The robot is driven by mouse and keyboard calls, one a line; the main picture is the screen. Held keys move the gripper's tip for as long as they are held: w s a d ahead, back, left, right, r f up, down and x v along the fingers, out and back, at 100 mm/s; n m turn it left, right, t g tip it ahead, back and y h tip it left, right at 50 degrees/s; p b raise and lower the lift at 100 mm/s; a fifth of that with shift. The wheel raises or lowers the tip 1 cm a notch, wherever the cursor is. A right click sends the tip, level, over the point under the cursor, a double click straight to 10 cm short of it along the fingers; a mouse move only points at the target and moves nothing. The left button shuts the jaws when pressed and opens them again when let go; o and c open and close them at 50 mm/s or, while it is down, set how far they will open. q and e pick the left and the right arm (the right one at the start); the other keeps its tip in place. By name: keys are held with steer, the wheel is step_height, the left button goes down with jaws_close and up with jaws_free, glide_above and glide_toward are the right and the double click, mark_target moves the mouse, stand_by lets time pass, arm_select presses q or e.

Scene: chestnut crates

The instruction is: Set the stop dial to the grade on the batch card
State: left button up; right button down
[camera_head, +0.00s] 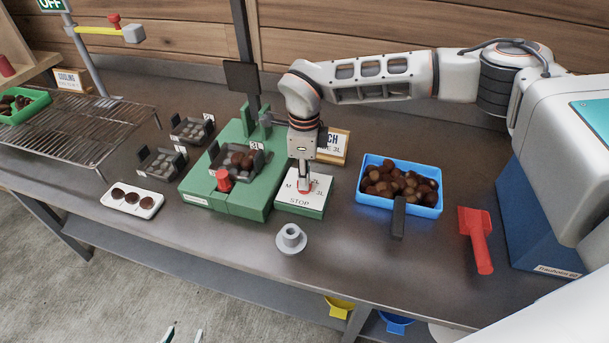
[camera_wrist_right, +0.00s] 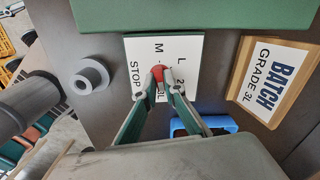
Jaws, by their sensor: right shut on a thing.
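The stop dial is a red knob (camera_head: 304,192) on a white STOP plate (camera_head: 299,202) atop a small green block. My right gripper (camera_head: 304,184) points down and is shut on the knob. The wrist view shows the fingertips (camera_wrist_right: 163,77) around the red knob (camera_wrist_right: 157,72). Marks M, L, 2 and 3L ring it; the fingers partly cover some, and I cannot tell which mark the dial points at. The batch card (camera_wrist_right: 272,82) reads BATCH GRADE 3L; the arm partly hides it in the head view (camera_head: 332,146). My left gripper (camera_head: 183,335) shows only its tips, apart, at the bottom edge.
A green press (camera_head: 200,188) holding a chestnut tray stands left of the plate. A blue crate (camera_head: 400,209) of chestnuts and a red scoop (camera_head: 476,240) lie right. A wire rack (camera_head: 85,130) is far left.

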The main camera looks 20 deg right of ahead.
steer(key=shift+m, duration=1)
steer(key=c, duration=2.1)
jaws_free()
steer(key=shift+c, duration=0.2)
step_height(320, 180, up, 12)
